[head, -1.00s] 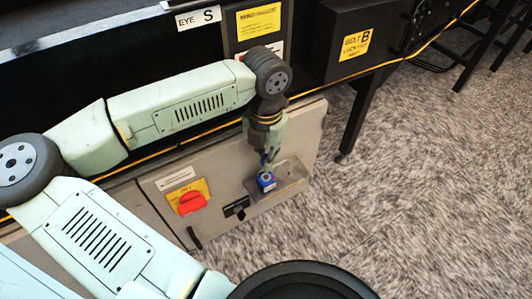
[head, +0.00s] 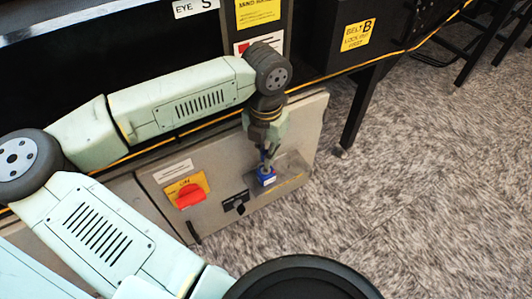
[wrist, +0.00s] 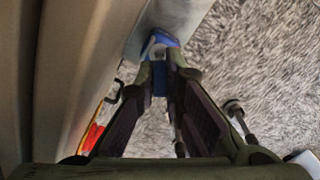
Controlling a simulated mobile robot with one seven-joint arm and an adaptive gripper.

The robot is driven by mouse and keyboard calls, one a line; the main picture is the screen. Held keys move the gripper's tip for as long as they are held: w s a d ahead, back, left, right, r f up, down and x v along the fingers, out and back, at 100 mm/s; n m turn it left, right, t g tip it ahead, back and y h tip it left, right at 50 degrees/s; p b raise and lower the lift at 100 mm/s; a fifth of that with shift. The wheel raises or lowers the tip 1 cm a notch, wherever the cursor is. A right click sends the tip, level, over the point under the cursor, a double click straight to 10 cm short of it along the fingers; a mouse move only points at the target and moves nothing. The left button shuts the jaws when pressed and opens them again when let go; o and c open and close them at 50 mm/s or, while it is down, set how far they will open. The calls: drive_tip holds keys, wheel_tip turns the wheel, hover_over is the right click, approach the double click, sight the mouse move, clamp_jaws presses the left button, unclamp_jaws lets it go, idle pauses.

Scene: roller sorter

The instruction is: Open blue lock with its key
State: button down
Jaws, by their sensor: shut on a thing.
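My gripper (head: 264,158) points down over the small grey shelf (head: 291,174) on the front of the grey cabinet. In the wrist view, my gripper (wrist: 159,75) is shut on a small blue piece, which looks like the blue key (wrist: 159,83). The blue lock (head: 267,179) shows as a blue block just below my fingertips; in the wrist view the lock (wrist: 164,40) lies just beyond them, with a grey part on it. The key's shaft is hidden, so I cannot tell whether it is in the lock.
A red rotary switch (head: 189,195) on a yellow plate is left of the shelf. A small black latch (head: 239,207) sits between them. A black table leg (head: 358,112) stands to the right. The carpet (head: 420,200) is open in front.

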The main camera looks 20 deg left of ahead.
drive_tip(key=shift+f+b, duration=1.4)
drive_tip(key=shift+b, duration=0.1)
idle(1.2)
drive_tip(key=shift+s+n+b, duration=0.1)
drive_tip(key=shift+n+b, duration=1.8)
drive_tip(key=shift+n, duration=1.4)
drive_tip(key=shift+n+b, duration=1.7)
drive_tip(key=shift+n, duration=1.1)
drive_tip(key=shift+r, duration=0.1)
drive_tip(key=shift+r, duration=0.15)
drive_tip(key=shift+r+p, duration=1.6)
drive_tip(key=shift+r, duration=0.8)
